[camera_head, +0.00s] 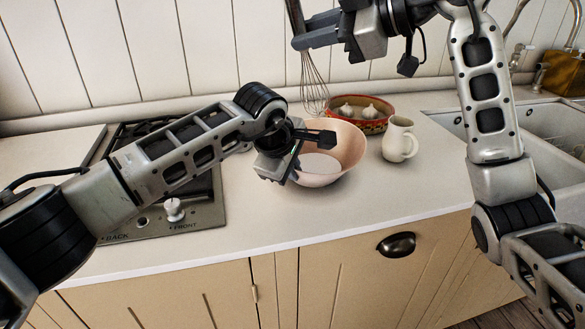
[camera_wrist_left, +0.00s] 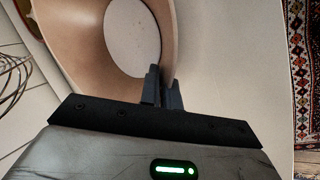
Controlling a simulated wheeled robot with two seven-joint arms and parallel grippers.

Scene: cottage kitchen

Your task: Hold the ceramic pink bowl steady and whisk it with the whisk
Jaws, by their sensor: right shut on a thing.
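The ceramic pink bowl (camera_head: 342,150) stands upright on the counter, and its inside fills the upper left of the left wrist view (camera_wrist_left: 85,40). My left gripper (camera_head: 322,138) is at the bowl's near left rim. In the left wrist view its two fingers (camera_wrist_left: 162,92) are close together with the bowl wall between them. My right gripper (camera_head: 304,28) is above and behind the bowl, shut on the whisk (camera_head: 314,85). The whisk hangs wires down, above the bowl's back left rim. Its wires also show in the left wrist view (camera_wrist_left: 14,78).
A red patterned dish (camera_head: 375,124) with garlic bulbs stands behind the bowl. A cream jug (camera_head: 399,139) stands to its right. The stove (camera_head: 200,213) is at left, the sink (camera_head: 545,120) at right. Bare counter (camera_head: 340,210) lies in front.

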